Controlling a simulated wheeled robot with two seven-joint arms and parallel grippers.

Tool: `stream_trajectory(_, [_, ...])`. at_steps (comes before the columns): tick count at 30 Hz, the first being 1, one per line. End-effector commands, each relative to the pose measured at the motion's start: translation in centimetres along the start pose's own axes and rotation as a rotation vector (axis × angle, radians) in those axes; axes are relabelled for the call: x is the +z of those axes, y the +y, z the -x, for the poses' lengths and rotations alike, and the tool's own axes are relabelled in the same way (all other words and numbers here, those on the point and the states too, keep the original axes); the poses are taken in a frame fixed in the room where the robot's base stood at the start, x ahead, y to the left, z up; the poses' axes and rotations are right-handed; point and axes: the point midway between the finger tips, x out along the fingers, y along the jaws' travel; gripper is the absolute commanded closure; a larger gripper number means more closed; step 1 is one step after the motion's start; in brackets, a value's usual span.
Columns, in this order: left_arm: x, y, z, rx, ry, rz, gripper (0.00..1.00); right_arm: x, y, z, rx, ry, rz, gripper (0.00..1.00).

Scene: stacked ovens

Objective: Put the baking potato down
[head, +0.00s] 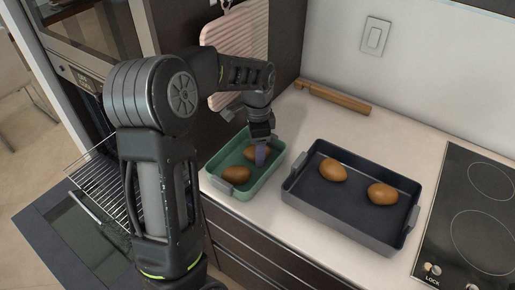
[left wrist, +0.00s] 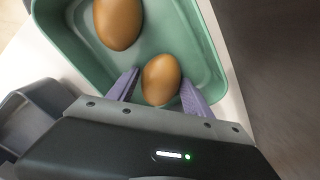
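A brown baking potato (left wrist: 161,79) sits in the green baking tray (left wrist: 213,60), between the two purple fingers of my left gripper (left wrist: 160,88). The fingers stand apart around it with narrow gaps showing at its sides. In the head view my left gripper (head: 260,153) reaches down into the green tray (head: 247,190) and partly hides this potato (head: 249,153). A second potato (head: 236,174) lies beside it in the same tray, and it also shows in the left wrist view (left wrist: 118,22). My right gripper is not in view.
A dark grey tray (head: 300,196) with two potatoes (head: 333,170) (head: 382,194) stands to the right on the counter. A cooktop (head: 470,220) is at far right. A wooden bar (head: 333,96) lies by the wall. An open oven with a rack (head: 105,190) is at left.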

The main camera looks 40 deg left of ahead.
Motion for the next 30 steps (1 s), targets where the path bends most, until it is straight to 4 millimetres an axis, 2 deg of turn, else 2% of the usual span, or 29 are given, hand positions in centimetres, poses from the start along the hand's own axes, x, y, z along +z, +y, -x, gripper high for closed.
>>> stream_trajectory(4, [0.0,0.0,0.0,0.000,0.000,0.000,0.28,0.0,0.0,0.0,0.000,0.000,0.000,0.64])
stream_trajectory(11, [0.0,0.0,0.1,0.000,0.000,0.000,0.28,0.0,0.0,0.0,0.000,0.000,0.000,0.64])
stream_trajectory(17, [-0.1,-0.1,1.1,-0.003,0.002,0.000,0.28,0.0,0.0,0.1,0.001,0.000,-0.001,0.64])
stream_trajectory(23, [-0.1,-0.1,4.2,-0.005,0.003,0.000,0.28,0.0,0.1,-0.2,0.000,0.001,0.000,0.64])
stream_trajectory(30, [-0.1,-0.1,9.3,-0.004,0.003,0.000,0.28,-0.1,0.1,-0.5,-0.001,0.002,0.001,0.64])
